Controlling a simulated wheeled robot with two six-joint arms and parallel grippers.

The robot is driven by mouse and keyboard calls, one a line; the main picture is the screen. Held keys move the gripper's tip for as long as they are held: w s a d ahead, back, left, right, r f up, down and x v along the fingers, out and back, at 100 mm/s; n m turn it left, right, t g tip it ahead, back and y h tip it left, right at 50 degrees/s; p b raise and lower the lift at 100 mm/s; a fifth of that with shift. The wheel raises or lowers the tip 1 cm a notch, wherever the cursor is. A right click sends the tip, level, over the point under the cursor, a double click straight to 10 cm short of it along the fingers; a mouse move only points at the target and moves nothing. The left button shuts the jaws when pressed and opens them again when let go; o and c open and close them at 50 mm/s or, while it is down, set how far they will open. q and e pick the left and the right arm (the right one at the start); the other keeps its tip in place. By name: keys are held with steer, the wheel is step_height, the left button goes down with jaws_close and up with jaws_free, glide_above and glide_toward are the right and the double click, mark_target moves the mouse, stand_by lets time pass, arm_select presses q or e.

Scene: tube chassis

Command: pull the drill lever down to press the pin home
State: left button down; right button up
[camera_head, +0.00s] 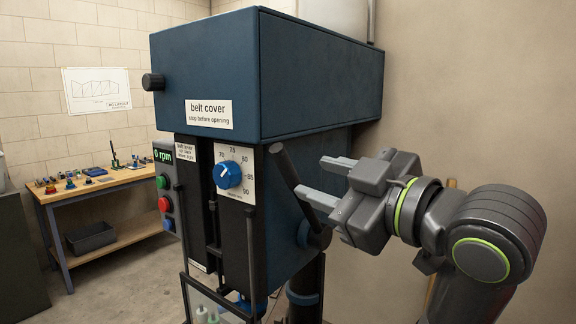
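The drill press is a tall dark blue and black machine with a blue belt cover (210,75) on top. Its lever (286,168) is a dark rod that leans up and to the left from a hub (314,236) on the machine's right side. My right gripper (312,177) comes in from the right with its two grey fingers spread and nothing between them. Its lower fingertip appears right beside the lever; I cannot tell whether they touch. The pin cannot be made out. My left gripper is not in view.
A control panel (166,190) with a green "0 rpm" display and a blue dial (228,174) are on the machine's front. A clear guard (215,300) stands low in front. A wooden workbench (95,188) with small parts is at the back left. Bare wall lies behind my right arm.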

mark_target(292, 171)
steer(key=p+x, duration=0.1)
steer(key=x, duration=0.6)
steer(key=shift+w+a, duration=0.15)
steer(key=shift+a, duration=0.15)
steer(key=shift+c, duration=0.4)
jaws_close()
